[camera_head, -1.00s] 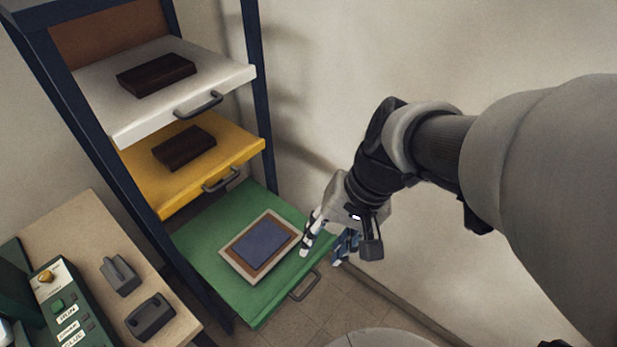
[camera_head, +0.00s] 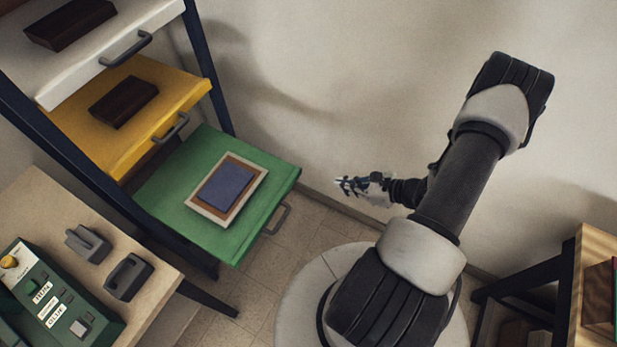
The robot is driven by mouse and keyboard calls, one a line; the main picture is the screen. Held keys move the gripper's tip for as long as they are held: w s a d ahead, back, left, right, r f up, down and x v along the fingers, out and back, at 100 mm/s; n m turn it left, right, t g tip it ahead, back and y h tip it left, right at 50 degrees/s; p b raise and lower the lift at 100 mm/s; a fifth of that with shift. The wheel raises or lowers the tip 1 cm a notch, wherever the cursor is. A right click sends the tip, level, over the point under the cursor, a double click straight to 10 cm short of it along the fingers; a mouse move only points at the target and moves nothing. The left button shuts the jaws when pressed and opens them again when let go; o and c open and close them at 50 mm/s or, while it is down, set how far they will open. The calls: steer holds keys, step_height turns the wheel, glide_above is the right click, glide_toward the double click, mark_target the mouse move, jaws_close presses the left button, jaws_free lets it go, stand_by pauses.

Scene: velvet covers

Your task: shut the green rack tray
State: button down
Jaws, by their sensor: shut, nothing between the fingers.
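The green tray (camera_head: 245,229) is the lowest of the rack's trays. It sticks out of the rack (camera_head: 208,75) toward the lower right. A flat stack with a blue-grey top (camera_head: 229,186), a brown layer and a pale base lies on it. The tray's dark handle (camera_head: 277,219) is on its front edge. My gripper (camera_head: 345,186) is shut and empty, to the right of the tray's front edge and apart from the handle. Its fingers point left, toward the tray.
Above are a yellow tray (camera_head: 85,123) and a white tray (camera_head: 70,70), each bearing a dark block. A bench with a green control box (camera_head: 50,300) stands at lower left. A wooden shelf (camera_head: 580,275) is at right. The wall runs behind my arm.

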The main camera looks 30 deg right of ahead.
steer(key=b+x, duration=0.3)
steer(key=x, duration=1)
steer(key=shift+w+m, duration=0.4)
steer(key=shift+w, duration=0.05)
steer(key=shift+r, duration=0.1)
